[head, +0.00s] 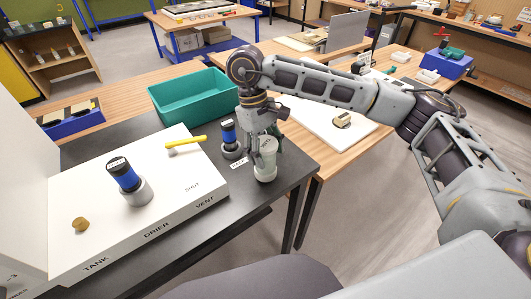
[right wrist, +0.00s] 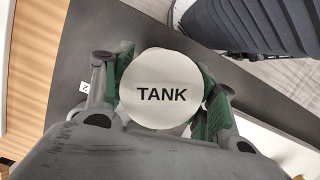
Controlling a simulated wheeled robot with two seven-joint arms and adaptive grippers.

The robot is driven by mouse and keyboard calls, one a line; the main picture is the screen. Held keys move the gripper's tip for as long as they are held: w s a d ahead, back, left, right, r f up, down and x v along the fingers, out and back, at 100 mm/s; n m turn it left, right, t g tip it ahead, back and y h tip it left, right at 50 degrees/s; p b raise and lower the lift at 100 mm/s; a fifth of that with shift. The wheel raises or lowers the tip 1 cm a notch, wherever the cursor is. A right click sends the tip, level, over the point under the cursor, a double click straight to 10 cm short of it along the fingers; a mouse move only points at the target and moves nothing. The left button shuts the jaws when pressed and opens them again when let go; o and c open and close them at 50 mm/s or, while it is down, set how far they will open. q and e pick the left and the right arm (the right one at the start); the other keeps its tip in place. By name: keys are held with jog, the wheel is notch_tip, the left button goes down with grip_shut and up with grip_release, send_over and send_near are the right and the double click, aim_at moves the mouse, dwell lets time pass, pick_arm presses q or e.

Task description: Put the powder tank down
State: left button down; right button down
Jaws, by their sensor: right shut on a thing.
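The powder tank (head: 266,160) is a pale upright cylinder near the right edge of the black table. Its round white top marked TANK (right wrist: 161,92) fills the middle of the right wrist view. My right gripper (head: 264,141) comes down from above and is shut on the tank, with green-padded fingers on both sides of it (right wrist: 163,93). The tank's lower end is at or just above the black tabletop (head: 293,172); I cannot tell whether it touches. My left gripper is not in view.
A blue cylinder (head: 229,133) in a grey base stands just left of the tank, beside a small label card (head: 238,162). A white panel box (head: 165,190) carries a yellow lever (head: 187,145) and another blue cylinder (head: 124,175). A teal bin (head: 195,99) is behind.

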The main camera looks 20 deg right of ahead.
jog(key=shift+f, duration=0.7)
jog(key=shift+f, duration=0.1)
jog(key=shift+c, duration=2.4)
grip_release()
jog(key=shift+v, duration=6.15)
